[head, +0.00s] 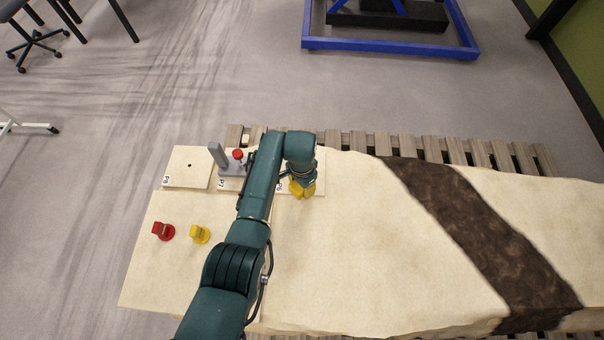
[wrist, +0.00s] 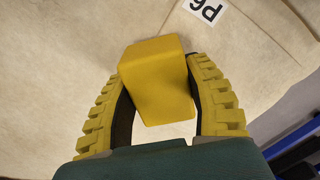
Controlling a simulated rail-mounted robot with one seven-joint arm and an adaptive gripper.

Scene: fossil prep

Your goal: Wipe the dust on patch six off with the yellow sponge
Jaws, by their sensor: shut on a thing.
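My gripper (head: 302,188) is over the far edge of the slab, at the pale patch marked P6 (head: 281,188). In the wrist view my gripper (wrist: 158,75) is shut on the yellow sponge (wrist: 163,85), a plain block held a little tilted between the yellow ribbed fingers. The P6 label (wrist: 206,10) shows past the sponge at the top of the wrist view. In the head view the fingers and arm hide the sponge and part of the patch. I cannot make out dust, or tell whether the sponge touches the patch.
Left of patch six, the P7 plate bears a grey toggle fixture with a red knob (head: 238,154). The P8 plate (head: 183,180) lies farther left. A red piece (head: 163,231) and a yellow piece (head: 199,234) stand on the slab's near left. The slab (head: 360,260) is clear to the right.

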